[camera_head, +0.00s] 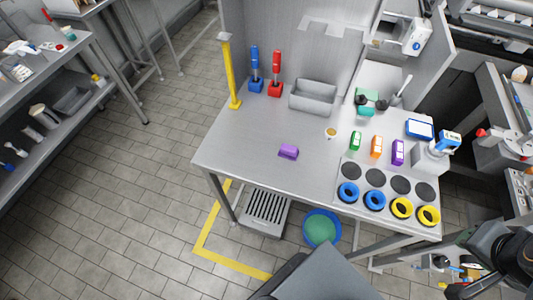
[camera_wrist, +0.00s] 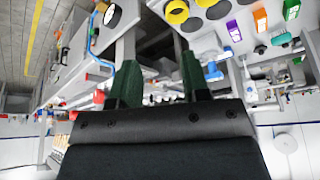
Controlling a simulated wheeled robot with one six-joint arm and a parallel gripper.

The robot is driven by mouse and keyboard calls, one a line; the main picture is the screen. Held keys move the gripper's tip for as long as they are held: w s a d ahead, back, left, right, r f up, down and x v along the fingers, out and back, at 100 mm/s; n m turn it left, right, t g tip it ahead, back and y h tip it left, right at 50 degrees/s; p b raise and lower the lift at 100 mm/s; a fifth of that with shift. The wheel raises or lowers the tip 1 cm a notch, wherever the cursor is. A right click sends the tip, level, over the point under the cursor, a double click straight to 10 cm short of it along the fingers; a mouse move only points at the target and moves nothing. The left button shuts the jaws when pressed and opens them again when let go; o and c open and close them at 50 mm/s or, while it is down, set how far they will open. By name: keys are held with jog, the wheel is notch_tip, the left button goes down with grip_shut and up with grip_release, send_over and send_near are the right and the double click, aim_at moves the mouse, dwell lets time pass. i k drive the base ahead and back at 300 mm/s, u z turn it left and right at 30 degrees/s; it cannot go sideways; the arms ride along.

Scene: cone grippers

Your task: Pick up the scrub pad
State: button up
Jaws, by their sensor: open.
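A small purple block, which looks like the scrub pad (camera_head: 288,151), lies on the bare middle of the steel table (camera_head: 245,150) in the head view. I cannot make it out in the wrist view. My gripper (camera_wrist: 160,82) shows in the wrist view with its two dark green fingers apart and nothing between them. In the head view my arm is at the lower right, off the table's front right corner and well away from the purple block.
Blue and yellow rings (camera_head: 348,193) sit at the table's front right, near green, orange and purple upright items (camera_head: 376,147). A grey bin (camera_head: 313,97), red and blue tools (camera_head: 275,72) and a yellow post (camera_head: 230,75) stand at the back. The table around the block is clear.

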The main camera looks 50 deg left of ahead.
aim_at(290, 152)
jog(key=u, duration=2.15)
jog(key=k, duration=0.1)
jog(key=z, duration=0.25)
